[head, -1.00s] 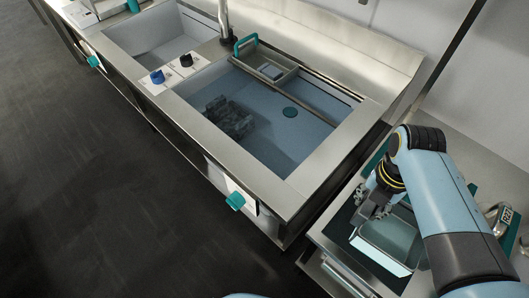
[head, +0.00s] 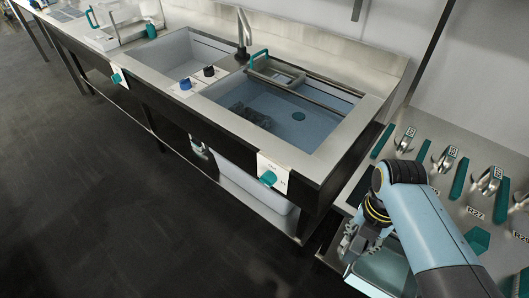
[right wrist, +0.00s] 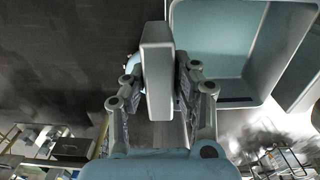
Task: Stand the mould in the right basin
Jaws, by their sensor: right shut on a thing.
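The mould (head: 384,272), a pale grey-blue open box, is at the bottom right of the head view, partly behind my right arm and cut by the bottom edge. My right gripper (head: 352,243) is at its left side. In the right wrist view my right gripper (right wrist: 158,92) is shut on an upright grey slab (right wrist: 156,55), seemingly part of the mould; the open box (right wrist: 225,45) shows just right of it. The right basin (head: 325,108) is the larger one, up and left of the gripper, with bluish contents. My left gripper is out of view.
A dark grey lump (head: 250,114) and a round teal disc lie in the right basin. A rail and a small tray (head: 276,70) cross its back. The smaller left basin (head: 190,52) looks empty. Teal-handled tools (head: 458,178) lie on the right counter.

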